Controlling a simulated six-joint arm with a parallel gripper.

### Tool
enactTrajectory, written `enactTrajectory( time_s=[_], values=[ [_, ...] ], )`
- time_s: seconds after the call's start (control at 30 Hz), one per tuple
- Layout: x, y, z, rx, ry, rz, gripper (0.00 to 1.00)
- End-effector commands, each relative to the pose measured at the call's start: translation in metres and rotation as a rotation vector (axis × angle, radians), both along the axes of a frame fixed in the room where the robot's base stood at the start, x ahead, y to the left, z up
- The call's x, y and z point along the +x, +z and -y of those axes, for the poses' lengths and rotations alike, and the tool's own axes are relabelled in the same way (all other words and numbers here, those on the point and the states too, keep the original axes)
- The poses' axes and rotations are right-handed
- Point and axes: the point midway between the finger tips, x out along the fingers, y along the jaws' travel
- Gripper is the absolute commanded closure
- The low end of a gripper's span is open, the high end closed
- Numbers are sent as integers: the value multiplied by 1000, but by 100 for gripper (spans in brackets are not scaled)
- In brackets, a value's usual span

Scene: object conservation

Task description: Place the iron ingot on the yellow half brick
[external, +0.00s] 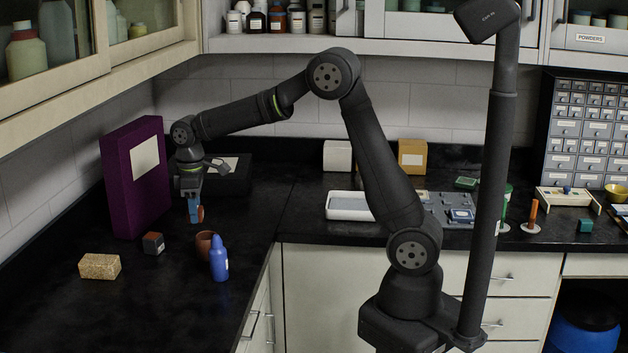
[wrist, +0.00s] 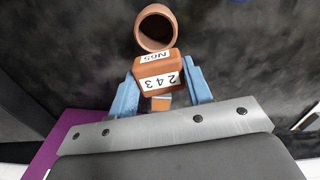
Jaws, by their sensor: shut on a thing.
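My gripper (external: 195,214) has blue fingers and is shut on a reddish-brown block (wrist: 158,68) with white labels, one reading "243". It holds the block above the dark counter, and the block's edge shows in the external view (external: 200,214). I cannot tell from its look whether this block is the iron ingot. A tan, speckled block, likely the yellow half brick (external: 100,266), lies on the counter at the front left, apart from my gripper, with a bare top. A small dark grey cube with a reddish side (external: 153,243) sits between them on the counter.
A brown pot (external: 204,245) stands close below my gripper; its open mouth shows in the wrist view (wrist: 156,28). A blue bottle (external: 218,260) stands beside it. A tall purple box (external: 136,180) stands behind on the left. The counter around the tan block is clear.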

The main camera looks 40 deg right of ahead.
Motion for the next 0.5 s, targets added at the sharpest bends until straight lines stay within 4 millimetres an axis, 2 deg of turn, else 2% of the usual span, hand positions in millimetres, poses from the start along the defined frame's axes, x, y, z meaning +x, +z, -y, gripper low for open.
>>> enactTrajectory(
  time_s=[0.17, 0.3, 0.5],
  values=[
    [23, 12, -27, 2, -37, 2, 91],
    [45, 23, -59, 1, -86, 2, 91],
    [67, 36, -98, 2, -153, 2, 91]
  ],
)
